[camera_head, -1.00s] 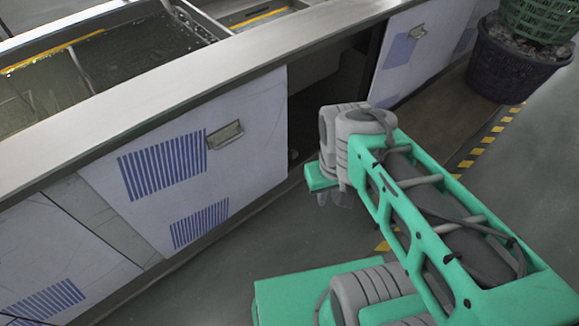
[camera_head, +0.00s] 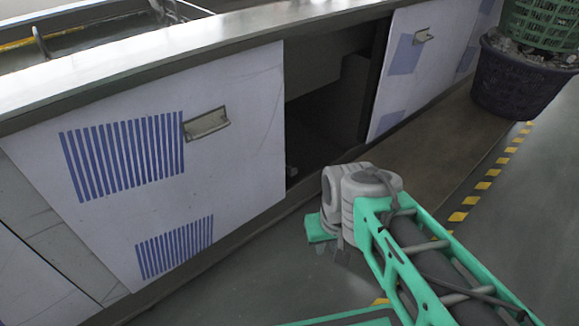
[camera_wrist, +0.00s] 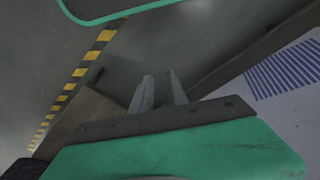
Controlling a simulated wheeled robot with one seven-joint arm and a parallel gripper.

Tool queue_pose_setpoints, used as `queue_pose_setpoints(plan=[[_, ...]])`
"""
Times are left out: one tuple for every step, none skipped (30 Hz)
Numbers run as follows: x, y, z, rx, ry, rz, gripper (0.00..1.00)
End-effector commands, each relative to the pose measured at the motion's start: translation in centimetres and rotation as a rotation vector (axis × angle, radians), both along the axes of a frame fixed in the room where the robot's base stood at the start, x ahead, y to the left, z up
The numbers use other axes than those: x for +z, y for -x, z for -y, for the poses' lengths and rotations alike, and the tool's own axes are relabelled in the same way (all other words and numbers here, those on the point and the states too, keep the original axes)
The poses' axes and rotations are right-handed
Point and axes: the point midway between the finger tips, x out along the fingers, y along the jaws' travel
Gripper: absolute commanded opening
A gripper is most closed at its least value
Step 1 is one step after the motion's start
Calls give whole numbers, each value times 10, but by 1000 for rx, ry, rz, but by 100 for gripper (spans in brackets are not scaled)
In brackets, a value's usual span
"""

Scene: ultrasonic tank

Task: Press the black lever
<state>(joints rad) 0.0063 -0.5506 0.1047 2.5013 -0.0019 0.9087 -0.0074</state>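No black lever can be made out in either view. My gripper (camera_head: 332,250) hangs low in front of the tank's cabinet, near the dark opening between two white panels, and its fingers are blurred there. In the wrist view my gripper (camera_wrist: 160,76) shows two grey fingers standing apart with a narrow gap and nothing between them. The fingers point at the grey floor and touch nothing that I can see.
The tank's metal rim (camera_head: 150,52) runs along the top. A white panel (camera_head: 235,95) with blue vents stands left of the dark opening (camera_head: 320,110). A dark basket (camera_head: 515,82) holding a green basket (camera_head: 545,22) stands at right. The floor (camera_head: 250,275) shows yellow-black striping.

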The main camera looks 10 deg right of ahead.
Motion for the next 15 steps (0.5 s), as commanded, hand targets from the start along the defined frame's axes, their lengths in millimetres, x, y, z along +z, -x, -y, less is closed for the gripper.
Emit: queue_pose_setpoints(plan=[[-1,0,0,0,0,0,19],[-1,0,0,0,0,0,19],[-1,0,0,0,0,0,19],[-1,0,0,0,0,0,19],[-1,0,0,0,0,0,19],[-1,0,0,0,0,0,19],[-1,0,0,0,0,0,19],[-1,0,0,0,0,0,16],[3,0,0,0,0,0,13],[7,0,0,0,-1,-1,11],[14,0,0,-1,-1,-2,8],[26,0,-1,-2,-2,-2,5],[36,0,-1,-2,-4,-3,3],[45,0,-2,-3,-6,-3,0],[55,0,-2,-5,-8,-3,0]])
